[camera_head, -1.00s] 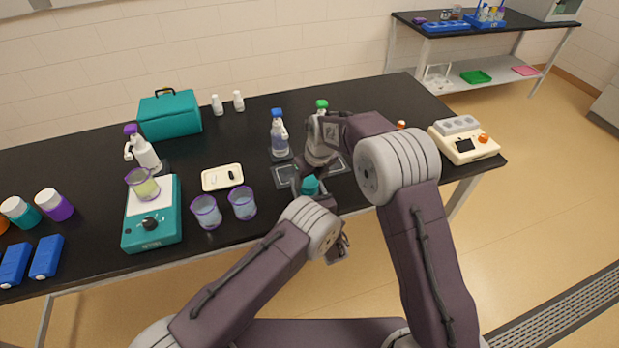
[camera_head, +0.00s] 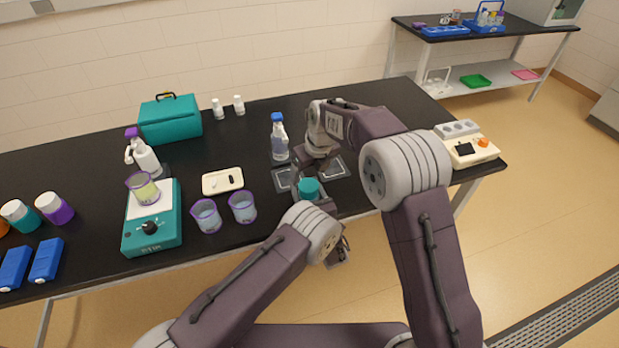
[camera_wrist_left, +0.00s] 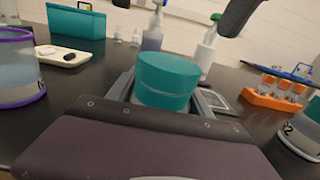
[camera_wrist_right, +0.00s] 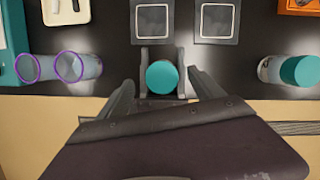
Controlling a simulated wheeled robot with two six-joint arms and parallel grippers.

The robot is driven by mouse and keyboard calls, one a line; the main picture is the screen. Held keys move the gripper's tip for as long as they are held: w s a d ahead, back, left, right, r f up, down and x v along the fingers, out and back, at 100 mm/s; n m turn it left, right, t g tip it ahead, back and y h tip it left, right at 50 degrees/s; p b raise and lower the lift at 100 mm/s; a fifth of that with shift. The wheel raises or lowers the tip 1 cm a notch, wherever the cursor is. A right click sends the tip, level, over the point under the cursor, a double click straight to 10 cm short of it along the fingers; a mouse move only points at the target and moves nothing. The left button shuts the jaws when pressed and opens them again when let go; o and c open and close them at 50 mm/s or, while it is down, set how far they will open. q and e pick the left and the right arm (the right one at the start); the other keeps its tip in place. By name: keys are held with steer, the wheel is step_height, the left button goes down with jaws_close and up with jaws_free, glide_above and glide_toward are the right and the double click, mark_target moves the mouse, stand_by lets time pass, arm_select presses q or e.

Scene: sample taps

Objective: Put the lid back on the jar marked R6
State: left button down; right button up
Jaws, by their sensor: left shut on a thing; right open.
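A teal lid (camera_wrist_left: 168,75) is between the fingers of my left gripper (camera_wrist_right: 162,92), near the table's front edge. A pale band shows under it in the left wrist view, seemingly the jar (camera_wrist_left: 165,98) beneath, its body mostly hidden. The lid appears level; I cannot tell how firmly it is seated. No R6 mark is readable. The lid also shows in the head view (camera_head: 308,187) and, from above, in the right wrist view (camera_wrist_right: 162,77). My right gripper (camera_head: 314,163) is open above the lid, its fingers apart on either side and clear of it.
Two framed dark pads (camera_wrist_right: 152,22) lie behind the jar. Another teal-lidded jar (camera_wrist_right: 299,71) lies to the right in the right wrist view. Two purple-rimmed beakers (camera_head: 242,207) stand left. A spray bottle (camera_head: 279,140) stands behind, and an orange rack (camera_wrist_left: 272,98) to the right.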

mark_target(309, 196)
steer(key=o, duration=0.5)
steer(key=v, duration=1.2)
arm_select(q)
steer(key=shift+c, duration=1.8)
jaws_free()
steer(key=b+v, duration=0.1)
steer(key=v, duration=0.8)
arm_select(e)
steer(key=shift+f, duration=0.65)
